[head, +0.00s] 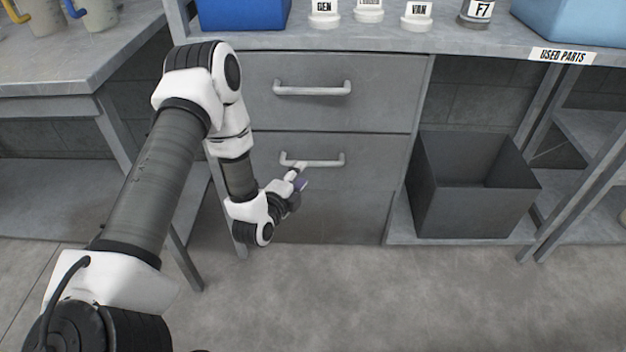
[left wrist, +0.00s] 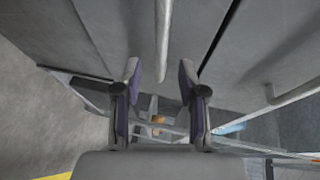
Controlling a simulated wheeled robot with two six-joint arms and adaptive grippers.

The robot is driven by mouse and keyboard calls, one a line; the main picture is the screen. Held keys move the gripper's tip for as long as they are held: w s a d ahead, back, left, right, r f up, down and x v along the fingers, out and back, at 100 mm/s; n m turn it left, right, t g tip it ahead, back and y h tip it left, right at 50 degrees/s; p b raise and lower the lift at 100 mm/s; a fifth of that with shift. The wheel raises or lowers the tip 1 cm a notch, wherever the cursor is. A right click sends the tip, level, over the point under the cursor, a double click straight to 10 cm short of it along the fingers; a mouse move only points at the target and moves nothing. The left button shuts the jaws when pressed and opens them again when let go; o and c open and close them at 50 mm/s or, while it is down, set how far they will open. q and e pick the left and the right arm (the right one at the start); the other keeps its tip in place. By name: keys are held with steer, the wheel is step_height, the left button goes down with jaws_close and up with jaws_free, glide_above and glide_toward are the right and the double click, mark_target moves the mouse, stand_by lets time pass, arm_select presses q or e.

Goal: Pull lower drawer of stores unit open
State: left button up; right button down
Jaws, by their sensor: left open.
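The grey stores unit has an upper drawer (head: 370,105) and a lower drawer (head: 375,175), both looking shut, each with a pale bar handle. My left gripper (head: 299,177) is at the lower drawer's handle (head: 325,160), near its left part. In the left wrist view, the open left gripper (left wrist: 159,68) has one finger on each side of a pale bar, the lower handle (left wrist: 163,35). The bar shows between the fingertips, with gaps on both sides. Whether it lies fully between the pads in depth, I cannot tell. My right gripper is not in view.
A dark open bin (head: 470,205) stands on a low shelf right of the drawers. The worktop (head: 400,42) above holds labelled containers and blue bins. Another bench (head: 75,75) stands at the left. The floor (head: 400,295) in front of the drawers is clear.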

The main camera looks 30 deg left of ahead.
mark_target(309, 165)
arm_select(q)
steer(key=b+x, duration=0.1)
steer(key=x, duration=0.6)
steer(key=shift+r+b, duration=0.1)
steer(key=shift+b, duration=0.2)
jaws_close()
